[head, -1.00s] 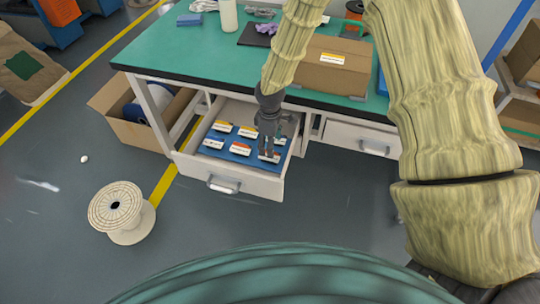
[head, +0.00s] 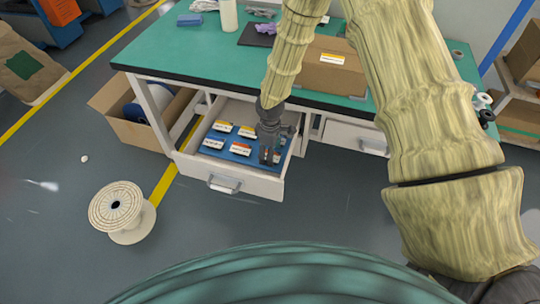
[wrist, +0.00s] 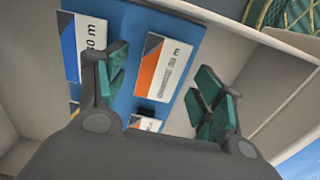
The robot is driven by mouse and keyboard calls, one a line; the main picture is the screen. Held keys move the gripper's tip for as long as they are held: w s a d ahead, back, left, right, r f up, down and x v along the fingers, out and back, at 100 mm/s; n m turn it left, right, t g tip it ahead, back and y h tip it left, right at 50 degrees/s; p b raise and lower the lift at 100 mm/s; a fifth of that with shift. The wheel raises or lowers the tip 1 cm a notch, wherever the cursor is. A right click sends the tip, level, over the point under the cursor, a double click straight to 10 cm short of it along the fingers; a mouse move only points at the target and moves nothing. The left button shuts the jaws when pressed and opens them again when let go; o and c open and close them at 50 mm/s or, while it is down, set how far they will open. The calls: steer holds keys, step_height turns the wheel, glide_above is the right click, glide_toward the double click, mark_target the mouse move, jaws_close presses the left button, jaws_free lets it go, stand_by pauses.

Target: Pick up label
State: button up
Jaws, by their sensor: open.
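Several white labels with coloured corners lie on the blue liner (head: 228,157) of the open drawer (head: 240,186). An orange-marked label (wrist: 166,66) shows between my fingers in the wrist view. Another orange-marked label (wrist: 145,123) lies below it, partly hidden by my gripper, and a blue-marked label (wrist: 84,42) is at the left. In the head view, labels (head: 240,149) lie left of my gripper (head: 269,160), which hides part of the drawer's right side. My gripper points down into the drawer, open with its green pads apart and nothing held.
The drawer's walls stand close around my gripper, under the green tabletop (head: 180,45). A cardboard box (head: 330,70) sits on the table. An open carton (head: 125,128) stands left of the drawer and a cable spool (head: 117,208) on the floor.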

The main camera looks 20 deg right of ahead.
steer(key=shift+f, duration=0.15)
stand_by(0.3)
steer(key=c, duration=0.8)
steer(key=shift+o, duration=0.2)
